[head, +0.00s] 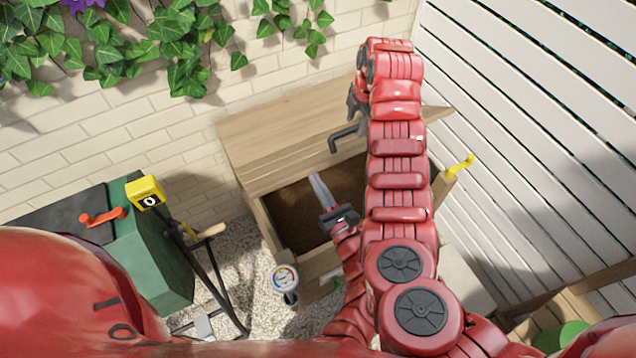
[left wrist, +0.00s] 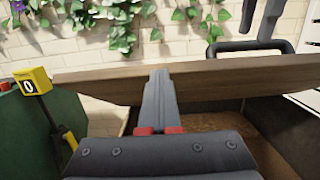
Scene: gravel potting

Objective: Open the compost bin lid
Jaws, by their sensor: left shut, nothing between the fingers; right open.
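The compost bin (head: 268,222) is a wooden box with dark compost inside. Its wooden lid (head: 275,135) is partly raised, leaving a gap at the front; it also shows nearly edge-on in the left wrist view (left wrist: 230,78). The lid's dark bar handle (head: 345,133) stands at its front edge, also in the left wrist view (left wrist: 268,45). My left gripper (head: 317,182) is shut and empty over the bin's opening, its tips overlapping the lid edge in the left wrist view (left wrist: 159,75); contact is unclear. My right gripper (head: 356,100) is open above the handle, partly hidden by its arm.
A green box with a red handle (head: 103,216) and a yellow tag marked 0 (head: 146,192) stand left. A round gauge (head: 285,279) is at the bin's front. A yellow lever (head: 460,165) is right of the bin. Brick wall and white slats close off the back and right.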

